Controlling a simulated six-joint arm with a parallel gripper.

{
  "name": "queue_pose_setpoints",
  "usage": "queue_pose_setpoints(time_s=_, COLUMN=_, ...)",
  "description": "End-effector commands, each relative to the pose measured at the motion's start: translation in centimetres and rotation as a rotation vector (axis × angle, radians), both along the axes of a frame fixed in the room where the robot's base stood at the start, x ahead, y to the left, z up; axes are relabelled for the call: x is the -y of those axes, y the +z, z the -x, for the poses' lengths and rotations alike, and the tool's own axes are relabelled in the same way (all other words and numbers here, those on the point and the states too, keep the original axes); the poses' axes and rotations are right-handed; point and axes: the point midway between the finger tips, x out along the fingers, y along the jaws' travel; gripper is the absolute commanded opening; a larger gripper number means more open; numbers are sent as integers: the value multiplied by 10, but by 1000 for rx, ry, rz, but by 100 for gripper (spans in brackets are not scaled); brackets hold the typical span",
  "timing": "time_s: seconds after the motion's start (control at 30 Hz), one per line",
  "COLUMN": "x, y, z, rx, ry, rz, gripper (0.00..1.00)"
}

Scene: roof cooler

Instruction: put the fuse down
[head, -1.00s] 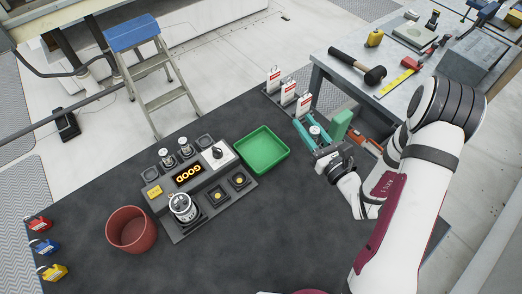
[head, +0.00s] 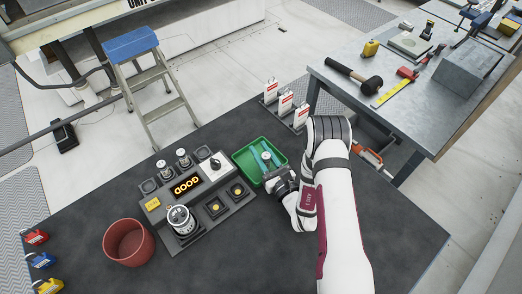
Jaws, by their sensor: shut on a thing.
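My gripper (head: 265,164) reaches over the green tray (head: 240,157) with its teal fingers pointing away from my arm. The fingers are shut on the fuse (head: 266,156), a small pale grey piece showing between them. The fuse is over the inside of the tray. I cannot tell whether it touches the tray floor. My wrist and fingers hide the tray's right and near parts.
A tester panel (head: 161,215) with a lit display reading GOOD stands left of the tray. A red bin (head: 128,236) is farther left. Several white cards with red labels, one here (head: 286,102), stand behind the tray. The dark table's front is clear.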

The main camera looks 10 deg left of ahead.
Motion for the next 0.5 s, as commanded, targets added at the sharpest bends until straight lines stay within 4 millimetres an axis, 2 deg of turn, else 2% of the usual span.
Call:
queue_pose_setpoints(time_s=0.1, x=0, y=-3, z=0, rx=-1, ry=0, rz=1, gripper=0)
queue_pose_setpoints(time_s=0.13, x=0, y=-3, z=0, rx=0, ry=0, rz=0, gripper=36)
queue_pose_setpoints(time_s=0.27, x=0, y=-2, z=0, rx=0, ry=0, rz=0, gripper=60)
queue_pose_setpoints(time_s=0.5, x=0, y=-2, z=0, rx=0, ry=0, rz=0, gripper=61)
